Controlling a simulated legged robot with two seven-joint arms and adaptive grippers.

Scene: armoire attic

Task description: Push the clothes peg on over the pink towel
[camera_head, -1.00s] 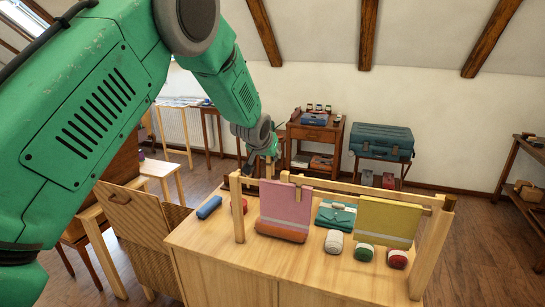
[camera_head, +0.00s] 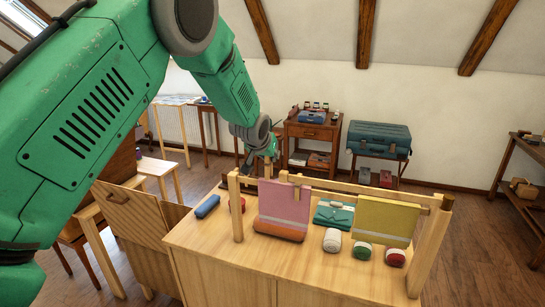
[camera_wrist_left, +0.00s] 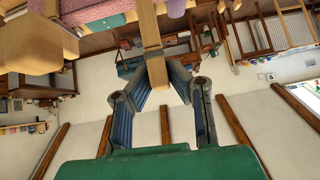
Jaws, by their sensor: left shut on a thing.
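The pink towel (camera_head: 286,207) hangs over a wooden rail (camera_head: 330,190) on a stand on the table, its orange lower end near the tabletop. My left gripper (camera_head: 267,155) is behind and above the rail, near the towel's upper left. In the left wrist view my left gripper (camera_wrist_left: 166,80) is shut on a light wooden piece, the clothes peg (camera_wrist_left: 154,42). The pink towel also shows at that view's top left (camera_wrist_left: 88,13). I cannot tell whether the held peg touches rail or towel. My right gripper is not in view.
A yellow-green towel (camera_head: 385,221) hangs on the same rail to the right. A teal folded item (camera_head: 333,216), a white roll (camera_head: 332,240), a green-and-white roll (camera_head: 362,251), a red-and-white roll (camera_head: 395,257) and a blue roll (camera_head: 207,207) lie on the table (camera_head: 215,245). The table's front left is clear.

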